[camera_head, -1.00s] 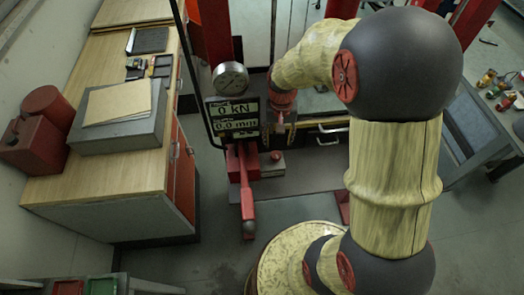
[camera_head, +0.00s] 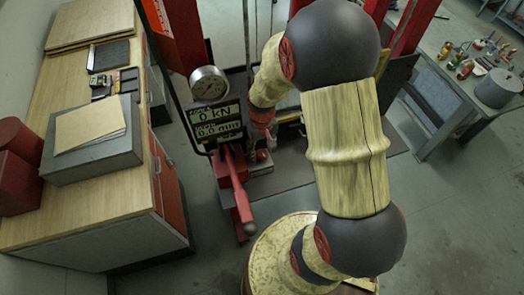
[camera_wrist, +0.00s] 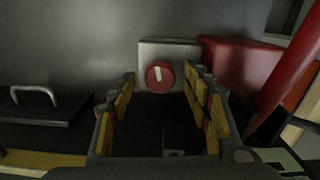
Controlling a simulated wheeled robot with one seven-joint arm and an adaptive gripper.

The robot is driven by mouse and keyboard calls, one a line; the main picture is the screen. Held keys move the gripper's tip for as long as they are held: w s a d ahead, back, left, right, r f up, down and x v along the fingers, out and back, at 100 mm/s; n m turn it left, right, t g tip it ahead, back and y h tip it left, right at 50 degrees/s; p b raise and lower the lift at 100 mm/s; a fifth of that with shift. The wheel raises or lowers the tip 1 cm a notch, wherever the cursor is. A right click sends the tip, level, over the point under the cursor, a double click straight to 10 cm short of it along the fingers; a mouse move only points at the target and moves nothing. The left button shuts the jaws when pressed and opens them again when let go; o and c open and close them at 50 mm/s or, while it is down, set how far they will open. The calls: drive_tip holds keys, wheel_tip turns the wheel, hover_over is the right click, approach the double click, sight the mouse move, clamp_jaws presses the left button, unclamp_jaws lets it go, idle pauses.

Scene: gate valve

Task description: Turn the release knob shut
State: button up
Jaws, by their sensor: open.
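The release knob (camera_wrist: 159,74) is a round red knob with a white mark, on a light block, in the middle of the wrist view. In the head view, a small red knob (camera_head: 262,154) shows low on the press, just below my gripper (camera_head: 264,133). In the wrist view my gripper (camera_wrist: 159,80) is open, its yellow-padded fingers spread to the left and right of the knob's line. The knob appears centred between the fingertips or just beyond them; I cannot tell the exact depth. No contact is visible.
The red pump lever (camera_head: 241,205) slants beside the knob. In the wrist view a red bar (camera_wrist: 290,70) rises at right and a metal handle (camera_wrist: 35,92) lies left. A wooden-topped cabinet (camera_head: 85,215) is left.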

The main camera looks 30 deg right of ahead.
drive_tip(key=shift+f, duration=0.35)
drive_tip(key=shift+c, duration=0.5)
drive_tip(key=c, duration=1.1)
drive_tip(key=shift+o, duration=0.2)
drive_tip(key=shift+m, duration=1.5)
drive_tip(key=o, duration=1.2)
drive_tip(key=shift+c, duration=0.2)
drive_tip(key=shift+r, duration=0.1)
